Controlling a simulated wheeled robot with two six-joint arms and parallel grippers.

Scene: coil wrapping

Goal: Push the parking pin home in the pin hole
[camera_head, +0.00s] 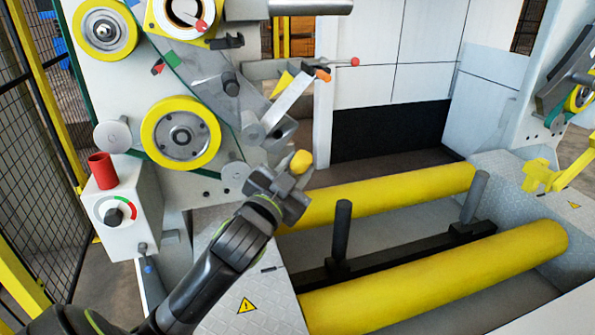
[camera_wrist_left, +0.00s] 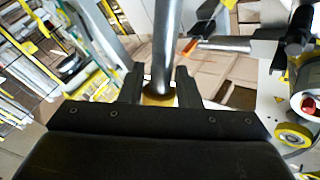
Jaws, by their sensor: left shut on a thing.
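My left gripper (camera_head: 291,178) is shut on the parking pin, whose yellow knob (camera_head: 300,162) shows at the fingertips in the head view. In the left wrist view the two dark fingers (camera_wrist_left: 159,88) stand on either side of the yellow knob (camera_wrist_left: 157,99). A grey metal shaft (camera_wrist_left: 164,45) runs away from the knob, beyond the fingers. The gripper is in front of the lower right part of the grey machine panel (camera_head: 207,183). I cannot make out the pin hole or the pin's far tip. My right gripper is not in view.
Yellow-rimmed rollers (camera_head: 181,133) are on the panel, left of the gripper. A control box (camera_head: 120,210) with a red cylinder (camera_head: 102,170) stands at left. Two long yellow rollers (camera_head: 430,280) and a dark upright post (camera_head: 342,230) lie to the right.

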